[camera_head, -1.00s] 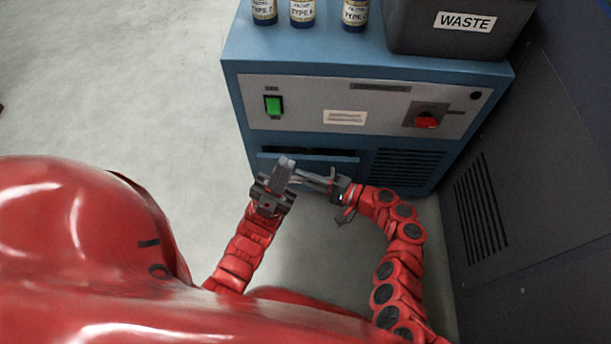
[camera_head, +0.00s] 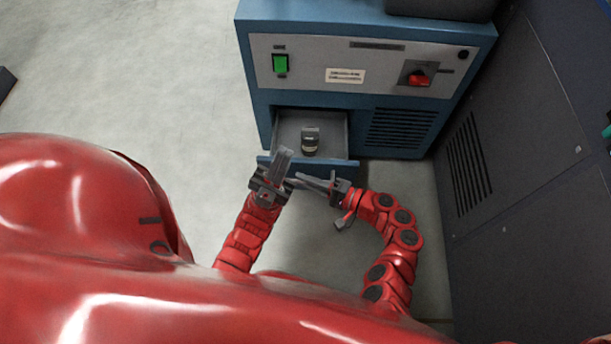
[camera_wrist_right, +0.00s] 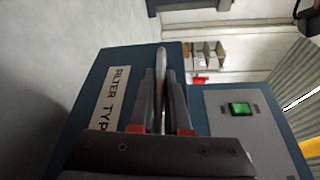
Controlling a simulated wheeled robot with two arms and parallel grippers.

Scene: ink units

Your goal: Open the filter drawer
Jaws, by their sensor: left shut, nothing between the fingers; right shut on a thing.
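The filter drawer (camera_head: 338,162) is pulled out of the lower left of the blue unit, and its grey inside shows in the head view. A small dark cartridge with a pale band (camera_head: 310,142) stands in it. My right gripper (camera_head: 302,181) is at the drawer front. In the right wrist view my right gripper (camera_wrist_right: 160,95) is shut on the drawer's grey bar handle (camera_wrist_right: 161,62). A white label reading "FILTER TYP" (camera_wrist_right: 112,98) shows on the drawer front. My left gripper (camera_head: 283,154) is shut and empty, in front of the drawer's left part, partly hiding it.
The blue unit (camera_head: 300,95) carries a green switch (camera_head: 280,65) and a red rotary knob (camera_head: 418,78). A dark bin (camera_head: 440,8) stands on top. A dark cabinet (camera_head: 530,150) closes off the right side.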

